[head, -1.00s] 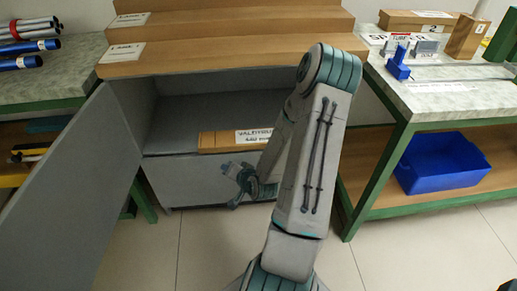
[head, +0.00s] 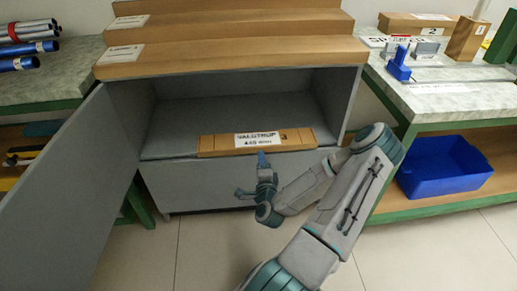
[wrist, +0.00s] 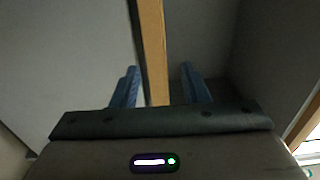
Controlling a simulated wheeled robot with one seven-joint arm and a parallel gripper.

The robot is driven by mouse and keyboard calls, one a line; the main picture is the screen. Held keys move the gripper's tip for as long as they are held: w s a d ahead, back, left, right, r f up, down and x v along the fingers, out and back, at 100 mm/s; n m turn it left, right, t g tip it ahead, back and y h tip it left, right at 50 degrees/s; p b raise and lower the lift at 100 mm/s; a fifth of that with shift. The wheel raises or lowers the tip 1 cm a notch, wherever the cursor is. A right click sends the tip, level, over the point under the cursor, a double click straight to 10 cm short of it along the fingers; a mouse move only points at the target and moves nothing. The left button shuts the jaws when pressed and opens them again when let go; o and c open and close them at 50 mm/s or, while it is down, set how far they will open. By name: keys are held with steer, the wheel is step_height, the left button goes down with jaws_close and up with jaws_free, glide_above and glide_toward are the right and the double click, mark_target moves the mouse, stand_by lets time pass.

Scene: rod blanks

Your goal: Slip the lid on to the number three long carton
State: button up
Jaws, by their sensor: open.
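A long flat brown carton (head: 220,143) with a white label and a 3 at its right end lies in the open grey cabinet, along its front edge. I cannot tell a separate lid from the carton. My gripper (head: 252,177) is in front of the cabinet, just below the carton's middle. In the wrist view my gripper (wrist: 160,84) is open, its two blue fingers apart. A narrow brown strip (wrist: 153,50), apparently the carton's edge, runs between them in the picture, nearer the left finger. I cannot tell whether it touches either finger.
The cabinet door (head: 75,190) stands open on the left. Brown stepped boards (head: 240,50) top the cabinet. The right bench (head: 450,100) holds a box marked 2 (head: 400,22), an upright brown box (head: 467,38) and a blue fixture (head: 398,65). A blue bin (head: 445,170) sits below.

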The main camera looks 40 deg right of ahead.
mark_target(259, 149)
steer(key=shift+x, duration=3.15)
steer(key=shift+a, duration=0.1)
steer(key=c, duration=0.8)
step_height(259, 149, up, 3)
steer(key=shift+f+p, duration=0.1)
steer(key=shift+p, duration=0.95)
steer(key=shift+c, duration=0.2)
steer(key=shift+f, duration=0.15)
